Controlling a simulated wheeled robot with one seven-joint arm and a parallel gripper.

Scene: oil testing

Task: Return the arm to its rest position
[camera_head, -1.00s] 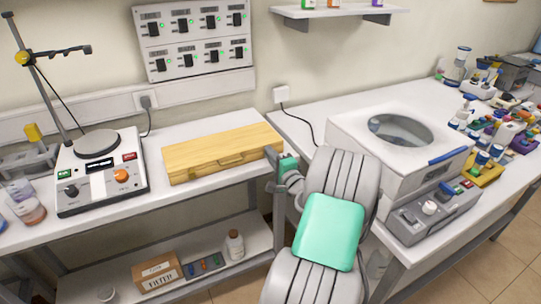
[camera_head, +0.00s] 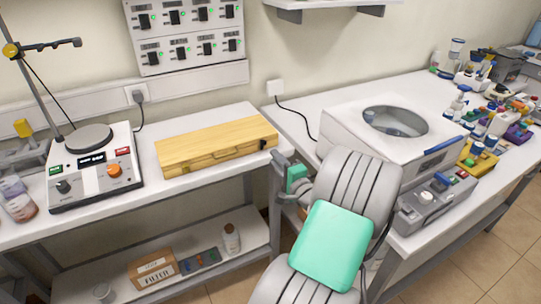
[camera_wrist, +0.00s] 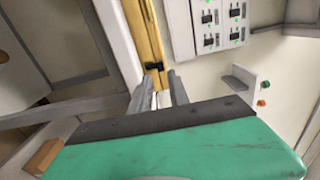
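My gripper (camera_head: 281,160) hangs off the right end of the yellow wooden case (camera_head: 215,146), at the end of my folded grey and green arm. In the wrist view my gripper (camera_wrist: 161,78) has its two grey fingers apart with a gap between them, and nothing is held. Beyond the fingertips the wooden case (camera_wrist: 148,35) shows its end and a small black piece (camera_wrist: 154,66), apart from the fingers. The case lies shut on the left bench.
A hotplate device (camera_head: 92,165) stands left of the case. A white centrifuge (camera_head: 370,140) is on the right bench behind my arm, with several bottles farther right. A lower shelf holds a carton (camera_head: 153,270) and a bottle (camera_head: 231,240). A gap separates the benches.

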